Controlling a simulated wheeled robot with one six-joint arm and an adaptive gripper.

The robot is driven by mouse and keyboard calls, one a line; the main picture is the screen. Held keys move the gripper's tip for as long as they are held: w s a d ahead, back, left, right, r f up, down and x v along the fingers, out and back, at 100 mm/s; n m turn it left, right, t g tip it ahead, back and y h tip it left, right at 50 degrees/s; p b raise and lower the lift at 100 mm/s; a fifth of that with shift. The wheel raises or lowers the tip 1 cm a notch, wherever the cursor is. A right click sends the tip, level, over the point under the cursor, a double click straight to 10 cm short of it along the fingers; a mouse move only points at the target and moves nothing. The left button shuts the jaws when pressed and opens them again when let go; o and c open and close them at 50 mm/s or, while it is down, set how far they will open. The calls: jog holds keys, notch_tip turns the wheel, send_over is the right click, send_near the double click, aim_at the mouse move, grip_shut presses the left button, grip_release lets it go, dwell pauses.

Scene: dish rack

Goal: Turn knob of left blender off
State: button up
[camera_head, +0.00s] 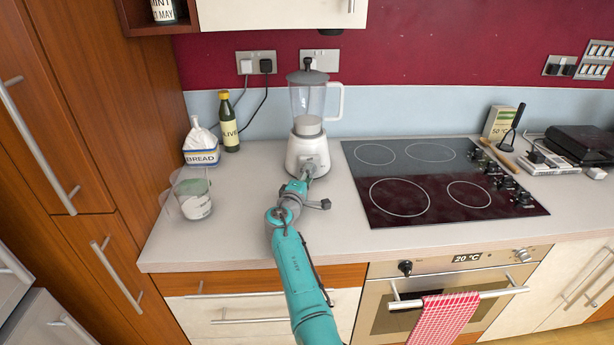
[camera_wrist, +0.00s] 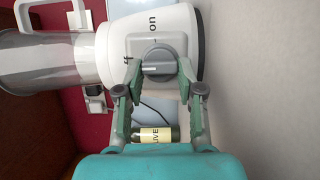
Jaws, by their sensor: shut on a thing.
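A white blender (camera_head: 309,155) with a clear jug stands on the counter against the back wall. It is the only blender in view. Its grey knob (camera_wrist: 157,60) faces the wrist camera, with "on" printed on one side and a partly covered "off" label on another. I cannot tell for sure which label the knob points to. My gripper (camera_wrist: 157,74) is at the front of the blender, its two fingers shut on the knob from both sides. In the head view my gripper (camera_head: 309,172) hides the knob.
A bread bag (camera_head: 201,146), an olive oil bottle (camera_head: 229,125) and a clear container (camera_head: 192,193) stand left of the blender. A black hob (camera_head: 430,180) lies to its right. Sockets (camera_head: 257,64) with cables are behind. The front counter is mostly clear.

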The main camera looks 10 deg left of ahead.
dwell(0.4)
jog(key=o, duration=1.1)
jog(key=shift+o, duration=0.2)
jog(key=s, duration=0.4)
jog(key=s+a, duration=0.1)
jog(key=s, duration=0.7)
jog(key=shift+a+f, duration=0.1)
jog(key=shift+a, duration=0.1)
